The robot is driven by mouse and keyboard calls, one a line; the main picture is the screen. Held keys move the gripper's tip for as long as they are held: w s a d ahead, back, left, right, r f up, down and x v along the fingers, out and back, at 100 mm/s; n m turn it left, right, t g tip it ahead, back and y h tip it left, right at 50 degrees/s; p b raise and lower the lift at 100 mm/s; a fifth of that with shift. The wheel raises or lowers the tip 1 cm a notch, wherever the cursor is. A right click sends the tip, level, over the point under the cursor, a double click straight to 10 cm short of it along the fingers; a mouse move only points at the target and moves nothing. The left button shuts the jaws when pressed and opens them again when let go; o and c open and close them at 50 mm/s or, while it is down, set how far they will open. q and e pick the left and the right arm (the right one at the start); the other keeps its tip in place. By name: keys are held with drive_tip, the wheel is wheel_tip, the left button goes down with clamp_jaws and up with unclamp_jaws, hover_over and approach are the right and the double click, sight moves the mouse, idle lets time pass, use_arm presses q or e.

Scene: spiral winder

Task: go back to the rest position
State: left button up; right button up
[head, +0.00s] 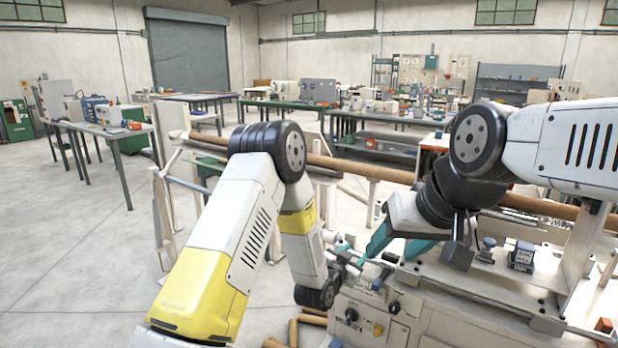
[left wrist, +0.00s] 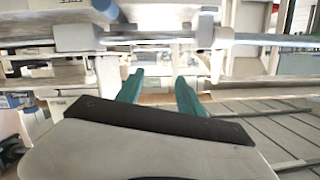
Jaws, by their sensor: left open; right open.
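My left arm is bent downward beside the pale winder (head: 455,325) in the head view. My left gripper (left wrist: 158,86) shows two teal fingers spread apart with nothing between them in the left wrist view. Pale machine parts and a horizontal rail (left wrist: 265,40) lie beyond its fingertips. My right arm reaches in from the right in the head view. My right gripper (head: 392,250) is open, its teal fingers pointing down over the winder's front left part. I see nothing held in it. In the head view the left fingers are largely hidden or hard to separate from the machine.
A long brown tube (head: 350,168) runs across the winder behind both arms. Short brown tubes (head: 308,318) lie on the floor by the machine's left front. A workbench (head: 95,128) stands at the left. The concrete floor at left is clear.

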use_arm(q)
drive_tip(key=a+r+n+g+y, duration=0.1)
drive_tip(key=a+r+n+y, duration=0.1)
drive_tip(key=a+r, duration=0.7)
drive_tip(key=s+a+r+n+g+y, duration=0.2)
drive_tip(key=s+a+r, duration=0.55)
drive_tip(key=r, duration=0.35)
drive_tip(key=s+a+r+n+g, duration=0.1)
drive_tip(key=s+a, duration=0.2)
drive_tip(key=s, duration=0.5)
drive_tip(key=s+a+r+n+g+y, duration=0.1)
drive_tip(key=s+a, duration=0.3)
drive_tip(key=s, duration=0.4)
drive_tip(key=s+a+r+n+g, duration=0.2)
drive_tip(key=s+a+r, duration=0.1)
drive_tip(key=s, duration=0.5)
drive_tip(key=shift+s+a+y, duration=0.3)
drive_tip(key=shift+s+a, duration=0.05)
drive_tip(key=shift+a, duration=0.4)
drive_tip(key=shift+r, duration=0.1)
